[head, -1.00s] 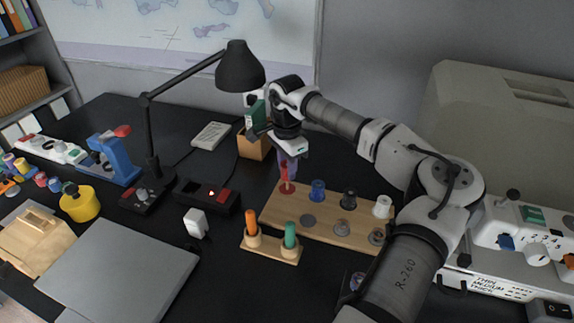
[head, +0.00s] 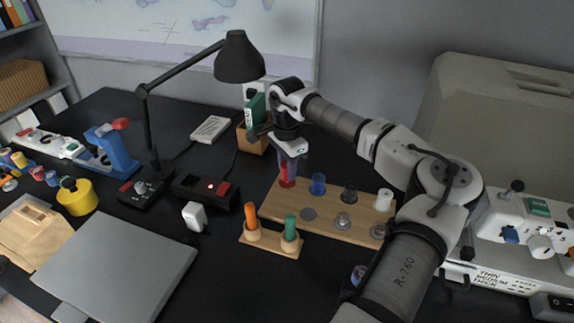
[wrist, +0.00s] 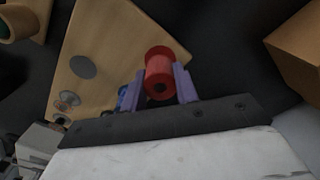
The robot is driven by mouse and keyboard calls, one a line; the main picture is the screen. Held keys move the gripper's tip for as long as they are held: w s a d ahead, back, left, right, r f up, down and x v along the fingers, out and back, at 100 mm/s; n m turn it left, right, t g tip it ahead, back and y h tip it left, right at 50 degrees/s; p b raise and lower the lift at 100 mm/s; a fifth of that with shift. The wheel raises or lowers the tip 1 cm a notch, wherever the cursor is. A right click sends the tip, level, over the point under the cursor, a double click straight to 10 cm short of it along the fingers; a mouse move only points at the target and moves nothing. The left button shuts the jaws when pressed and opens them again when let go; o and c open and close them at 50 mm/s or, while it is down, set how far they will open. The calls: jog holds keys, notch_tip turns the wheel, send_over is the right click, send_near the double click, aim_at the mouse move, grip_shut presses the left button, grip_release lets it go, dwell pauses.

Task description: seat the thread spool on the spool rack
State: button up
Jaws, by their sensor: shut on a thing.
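The red thread spool (head: 288,181) is at the back left corner of the wooden spool rack (head: 328,222). My gripper (head: 287,168) reaches down over that corner, its purple fingers on either side of the spool. In the wrist view, the red spool (wrist: 159,72) sits between the two fingers (wrist: 160,86), with a dark hole in its near end. The rack's pale board (wrist: 105,45) lies beyond it. The spool's lower end is close to the board; whether it is fully down on a peg cannot be told.
On the rack, blue (head: 318,185), black (head: 349,192) and white (head: 383,200) spools stand right of the red one, with grey round spots in front. A small stand (head: 270,243) with orange and green handles is in front. A desk lamp (head: 238,58) rises behind left.

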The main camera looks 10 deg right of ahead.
jog(key=shift+f+b, duration=0.55)
jog(key=shift+f, duration=0.45)
jog(key=o, duration=1)
jog(key=shift+r, duration=0.15)
notch_tip(320, 180, up, 14)
jog(key=shift+f+b, duration=0.2)
jog(key=shift+b, duration=0.2)
jog(key=shift+s, duration=0.1)
